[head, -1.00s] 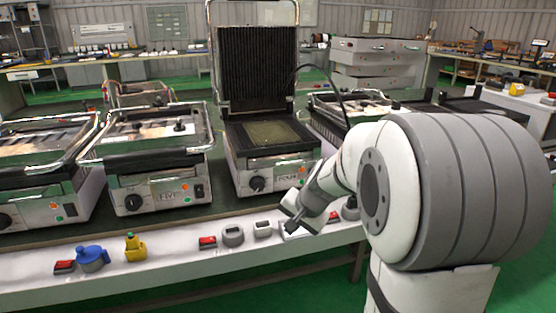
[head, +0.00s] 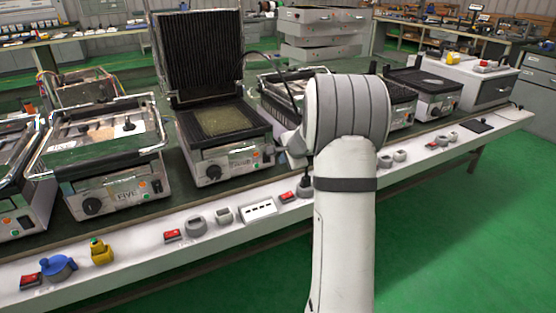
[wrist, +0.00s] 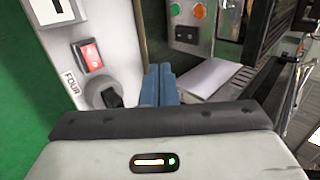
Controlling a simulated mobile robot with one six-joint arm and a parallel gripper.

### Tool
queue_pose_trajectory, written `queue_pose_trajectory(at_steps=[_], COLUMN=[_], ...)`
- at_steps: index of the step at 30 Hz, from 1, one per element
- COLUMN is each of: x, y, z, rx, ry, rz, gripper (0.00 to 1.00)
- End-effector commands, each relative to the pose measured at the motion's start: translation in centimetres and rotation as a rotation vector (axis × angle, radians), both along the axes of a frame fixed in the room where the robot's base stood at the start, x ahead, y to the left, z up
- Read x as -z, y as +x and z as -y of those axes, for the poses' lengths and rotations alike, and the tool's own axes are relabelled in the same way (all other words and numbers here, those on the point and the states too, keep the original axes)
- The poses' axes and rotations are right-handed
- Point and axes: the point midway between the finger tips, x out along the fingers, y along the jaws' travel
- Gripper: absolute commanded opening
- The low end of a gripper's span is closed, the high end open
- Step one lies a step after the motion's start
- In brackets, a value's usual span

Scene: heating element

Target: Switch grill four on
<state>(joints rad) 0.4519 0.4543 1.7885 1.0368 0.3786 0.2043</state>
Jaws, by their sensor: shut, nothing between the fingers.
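Grill four, the open grill with a raised ribbed lid, stands on the bench in the head view (head: 228,158). Its front panel has a black knob (head: 214,172) and small orange and green lights. In the wrist view its panel shows both lights and a dark rocker switch (wrist: 187,35). A red switch (wrist: 87,55) on the white bench edge sits beside the label FOUR and a round grey socket with a black plug (wrist: 112,97) in it. My gripper (wrist: 161,82) is shut and empty, right of the plug in the picture. My arm hides it in the head view.
A closed grill marked FIVE (head: 118,185) stands left of grill four. More red switches and sockets line the bench edge (head: 130,262), with a blue plug (head: 58,267) and a yellow plug (head: 101,251). Other grills stand to the right. Green floor is clear in front.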

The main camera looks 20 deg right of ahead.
Motion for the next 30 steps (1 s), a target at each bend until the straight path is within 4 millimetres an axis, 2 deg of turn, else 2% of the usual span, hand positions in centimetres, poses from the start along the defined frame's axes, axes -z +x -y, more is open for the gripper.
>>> queue_pose_trajectory(at_steps=[13,21,30], x=[6.9,6.9,7.1], y=[6.3,9.6,10.2], z=[-0.4,-0.5,-0.5], rx=[-0.003,-0.004,-0.004], ry=[0.001,0.0,0.0], rz=[-0.003,-0.001,-0.001], gripper=[0.0,0.0,0.0])
